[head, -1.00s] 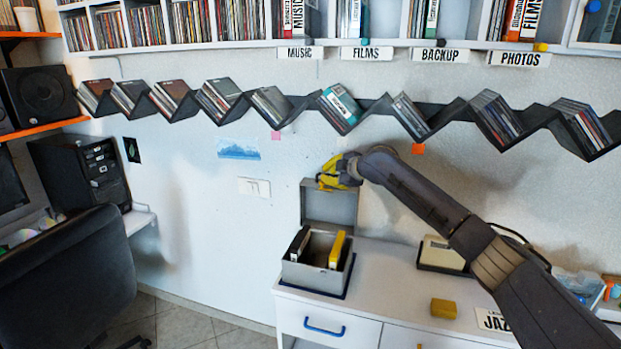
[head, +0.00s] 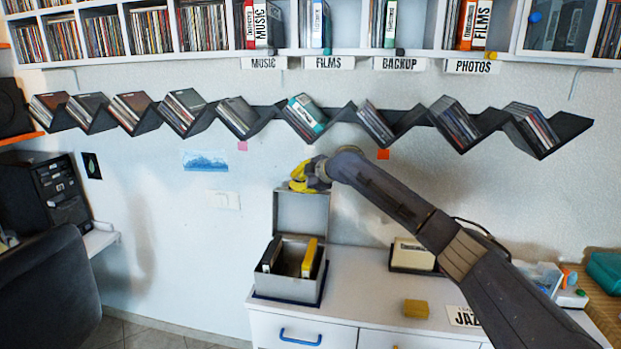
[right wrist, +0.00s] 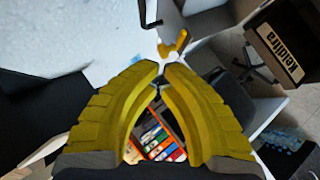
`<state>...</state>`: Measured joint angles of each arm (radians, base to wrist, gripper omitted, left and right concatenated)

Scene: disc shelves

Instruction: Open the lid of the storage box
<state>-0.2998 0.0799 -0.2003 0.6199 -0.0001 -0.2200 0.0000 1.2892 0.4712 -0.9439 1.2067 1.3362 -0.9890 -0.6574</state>
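The grey storage box (head: 286,285) stands on the left end of the white cabinet in the head view. Its lid (head: 301,213) is raised and stands upright at the back of the box. Inside are a dark case (head: 270,254) and a yellow case (head: 309,257). My right gripper (head: 298,178) is at the lid's top edge; whether it touches the lid is unclear. In the right wrist view its yellow fingers (right wrist: 164,68) come together at the tips, with nothing visible held between them. My left gripper is not in view.
A yellow block (head: 416,309) and a cream box in a dark tray (head: 411,255) are on the cabinet to the right. A black zigzag disc shelf (head: 337,112) hangs above my right arm. A dark chair (head: 50,290) stands at left.

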